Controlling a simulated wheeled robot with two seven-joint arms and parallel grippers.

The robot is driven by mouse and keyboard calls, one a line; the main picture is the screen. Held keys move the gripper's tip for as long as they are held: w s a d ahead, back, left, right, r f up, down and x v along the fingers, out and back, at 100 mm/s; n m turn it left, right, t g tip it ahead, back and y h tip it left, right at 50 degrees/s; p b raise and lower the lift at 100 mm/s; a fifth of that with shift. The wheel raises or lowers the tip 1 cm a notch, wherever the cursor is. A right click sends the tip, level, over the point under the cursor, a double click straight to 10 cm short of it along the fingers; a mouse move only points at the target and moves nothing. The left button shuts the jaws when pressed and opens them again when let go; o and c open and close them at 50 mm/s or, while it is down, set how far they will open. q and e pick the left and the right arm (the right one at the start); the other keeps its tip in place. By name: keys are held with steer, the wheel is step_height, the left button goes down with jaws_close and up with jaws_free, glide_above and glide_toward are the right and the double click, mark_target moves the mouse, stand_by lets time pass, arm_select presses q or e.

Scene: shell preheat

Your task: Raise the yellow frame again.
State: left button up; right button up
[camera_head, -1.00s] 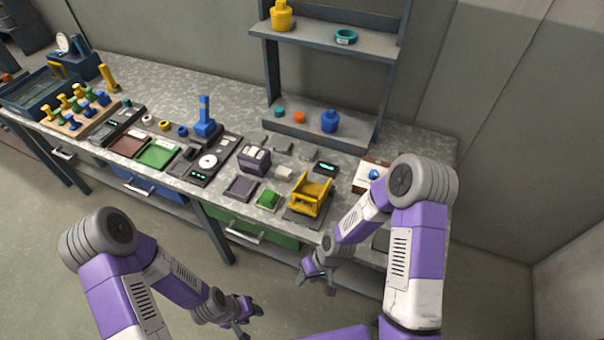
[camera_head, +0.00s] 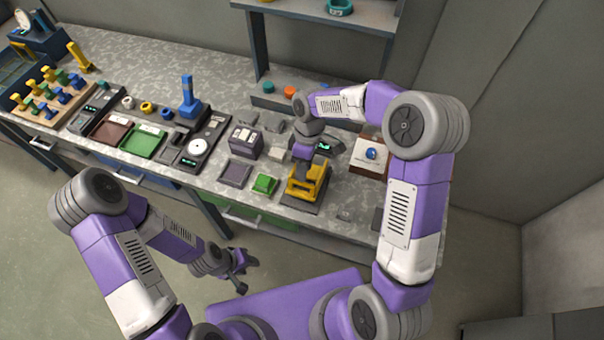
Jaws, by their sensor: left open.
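The yellow frame (camera_head: 313,189) sits on a dark base plate (camera_head: 299,204) near the front edge of the workbench, right of the green block. My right gripper (camera_head: 303,162) points down onto the frame's top from behind and above. Its fingertips are partly hidden by the frame and too small to read, so I cannot tell whether they touch it or how far they are apart. My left gripper (camera_head: 243,274) is open and empty, low in front of the bench, well away from the frame.
A green block (camera_head: 265,184) and a dark purple tray (camera_head: 235,174) lie left of the frame. A dark box with pale slots (camera_head: 246,141) stands behind them. A box with a blue button (camera_head: 371,154) is to the right. A shelf (camera_head: 335,22) rises behind.

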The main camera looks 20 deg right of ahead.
steer(key=x, duration=0.4)
steer(key=shift+w+f, duration=0.1)
steer(key=shift+f, duration=0.2)
jaws_close()
